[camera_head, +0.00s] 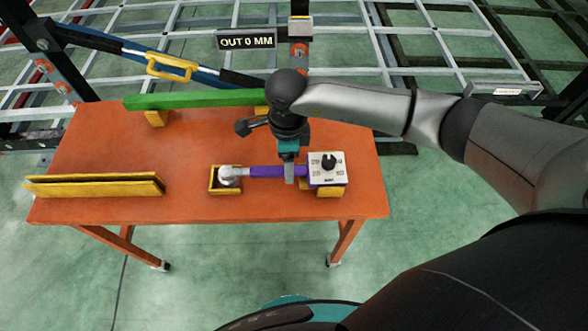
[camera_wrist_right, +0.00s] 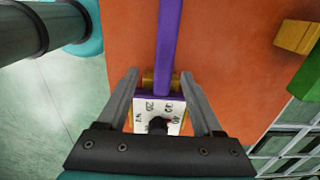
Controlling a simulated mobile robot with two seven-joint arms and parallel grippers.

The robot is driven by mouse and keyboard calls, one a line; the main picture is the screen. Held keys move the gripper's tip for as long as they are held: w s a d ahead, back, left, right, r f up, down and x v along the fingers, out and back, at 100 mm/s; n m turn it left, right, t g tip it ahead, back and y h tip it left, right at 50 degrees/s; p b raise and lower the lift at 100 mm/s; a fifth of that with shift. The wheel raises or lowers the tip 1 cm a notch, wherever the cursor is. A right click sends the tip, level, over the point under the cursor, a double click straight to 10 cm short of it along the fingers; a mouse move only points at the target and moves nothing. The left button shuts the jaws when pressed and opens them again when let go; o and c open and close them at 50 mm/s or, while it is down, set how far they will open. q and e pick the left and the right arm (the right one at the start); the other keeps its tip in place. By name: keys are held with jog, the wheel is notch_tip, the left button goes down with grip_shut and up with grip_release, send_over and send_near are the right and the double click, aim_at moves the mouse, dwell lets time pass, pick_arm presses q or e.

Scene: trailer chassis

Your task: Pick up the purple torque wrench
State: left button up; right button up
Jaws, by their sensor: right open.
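The purple torque wrench (camera_head: 263,171) lies across the orange table (camera_head: 110,205). Its silver head sits in a small yellow holder (camera_head: 212,188) at the left, and its white dial plate (camera_head: 327,163) is at the right end over a yellow block (camera_head: 330,191). My right gripper (camera_head: 289,176) is over the shaft near the dial end. In the right wrist view the wrench's purple shaft (camera_wrist_right: 169,38) runs up from the dial plate, and the open fingers (camera_wrist_right: 160,78) stand on either side of it with gaps. Whether the fingers reach shaft height is unclear. My left gripper is out of view.
A green bar (camera_head: 200,100) rests on yellow blocks at the table's back. A long yellow rail piece (camera_head: 95,184) lies at the left. Behind stand the grey chassis frame, a blue strut with a yellow handle (camera_head: 172,68) and an "OUT 0 MM" sign (camera_head: 246,40).

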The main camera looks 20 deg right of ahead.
jog(key=f, duration=0.4)
jog(key=shift+w+d+f, duration=0.15)
jog(key=shift+w+f, duration=0.05)
jog(key=shift+f, duration=0.1)
grip_shut()
jog(key=shift+r, duration=0.1)
dwell(0.4)
